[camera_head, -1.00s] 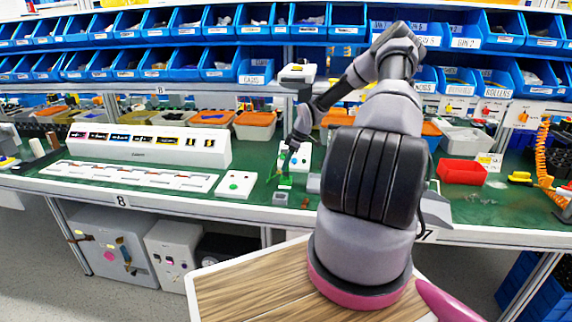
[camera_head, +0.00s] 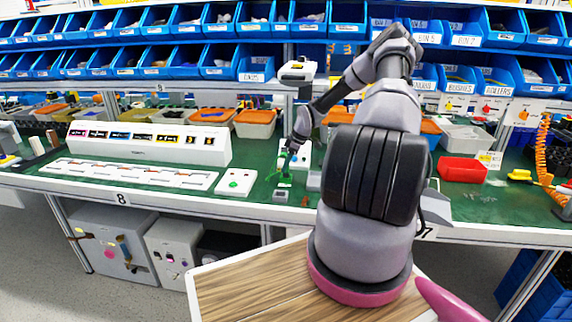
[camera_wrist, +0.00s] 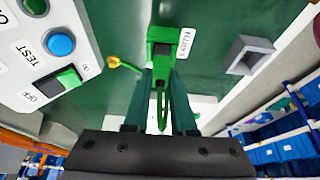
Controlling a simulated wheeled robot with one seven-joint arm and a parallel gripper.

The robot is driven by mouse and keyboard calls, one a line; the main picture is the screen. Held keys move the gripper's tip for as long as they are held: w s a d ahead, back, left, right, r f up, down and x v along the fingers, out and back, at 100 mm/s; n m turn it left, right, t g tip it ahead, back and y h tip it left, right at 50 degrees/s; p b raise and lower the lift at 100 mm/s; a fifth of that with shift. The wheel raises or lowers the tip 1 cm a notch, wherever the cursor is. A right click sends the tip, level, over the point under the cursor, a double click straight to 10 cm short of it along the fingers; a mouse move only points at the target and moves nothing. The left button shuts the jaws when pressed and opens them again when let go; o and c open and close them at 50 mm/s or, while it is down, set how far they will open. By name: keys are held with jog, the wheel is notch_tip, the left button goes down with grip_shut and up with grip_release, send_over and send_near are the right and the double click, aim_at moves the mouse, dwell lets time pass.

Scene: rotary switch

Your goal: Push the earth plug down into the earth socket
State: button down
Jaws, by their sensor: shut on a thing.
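The green earth socket (camera_wrist: 163,38) stands on the green bench top, with a white "EARTH" label beside it. In the head view the socket is a small green spot (camera_head: 285,179) just below my gripper (camera_head: 284,172). In the wrist view my gripper (camera_wrist: 163,88) is shut on the green earth plug (camera_wrist: 161,100), a slim green piece between the two fingers. The fingertips and plug are at the socket's near side in the picture. The exact contact between plug and socket is hidden by the fingers, so I cannot tell how deep the plug sits.
A white panel (camera_wrist: 35,60) with a blue TEST button and a green rocker switch is left in the wrist view. A grey square holder (camera_wrist: 250,54) is on the right. A yellow-ended piece (camera_wrist: 114,62) lies near the fingers. A red bin (camera_head: 462,169) stands farther right.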

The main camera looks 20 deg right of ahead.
jog(key=shift+f, duration=0.75)
jog(key=c, duration=0.7)
grip_release()
jog(key=shift+o, duration=0.2)
jog(key=v, duration=1)
jog(key=shift+d+r, duration=0.15)
jog(key=shift+r, duration=0.15)
jog(key=shift+s, duration=0.2)
